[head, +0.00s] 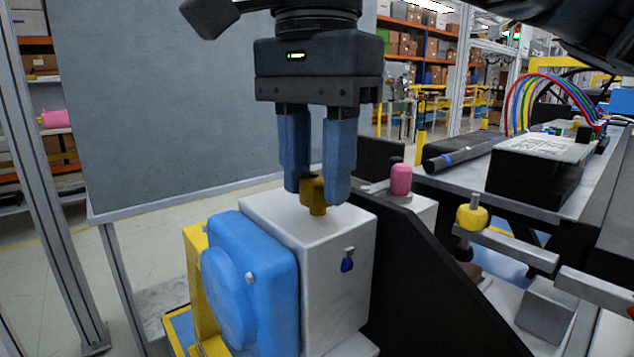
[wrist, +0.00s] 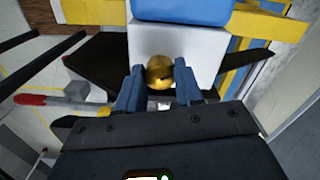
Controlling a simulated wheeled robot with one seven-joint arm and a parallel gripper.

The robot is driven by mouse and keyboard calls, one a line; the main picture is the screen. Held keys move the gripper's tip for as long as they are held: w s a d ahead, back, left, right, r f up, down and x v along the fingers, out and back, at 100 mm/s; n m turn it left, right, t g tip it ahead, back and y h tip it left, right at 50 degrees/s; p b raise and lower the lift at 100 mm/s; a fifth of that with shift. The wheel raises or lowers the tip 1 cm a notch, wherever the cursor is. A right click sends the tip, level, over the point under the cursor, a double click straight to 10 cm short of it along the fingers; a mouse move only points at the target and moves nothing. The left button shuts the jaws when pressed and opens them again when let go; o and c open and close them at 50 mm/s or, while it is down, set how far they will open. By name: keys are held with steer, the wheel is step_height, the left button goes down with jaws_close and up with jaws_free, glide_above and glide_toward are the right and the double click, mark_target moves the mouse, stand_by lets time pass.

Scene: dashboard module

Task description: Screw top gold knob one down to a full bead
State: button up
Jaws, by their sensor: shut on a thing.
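A gold knob (head: 315,193) stands on top of the white block of the module (head: 335,265). My gripper (head: 319,192) comes straight down from above, and its two blue fingers are shut on the gold knob. In the wrist view the round gold knob (wrist: 160,72) sits between the fingertips of my gripper (wrist: 160,80). A short gold stem shows below the fingers and meets the white top face. The fingers hide the knob's sides, and I cannot see how deep its thread sits.
A blue rounded part (head: 250,285) is on the module's left face, with a yellow plate (head: 193,262) behind it. A black angled panel (head: 430,280) stands right of the block. A pink knob (head: 401,179) and a yellow knob (head: 472,216) are farther right. A grey board (head: 170,110) stands behind.

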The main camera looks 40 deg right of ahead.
mark_target(315, 176)
steer(key=shift+m, duration=0.6)
steer(key=o, duration=1)
steer(key=shift+o, duration=0.2)
steer(key=shift+r+p, duration=0.35)
steer(key=shift+r, duration=3.55)
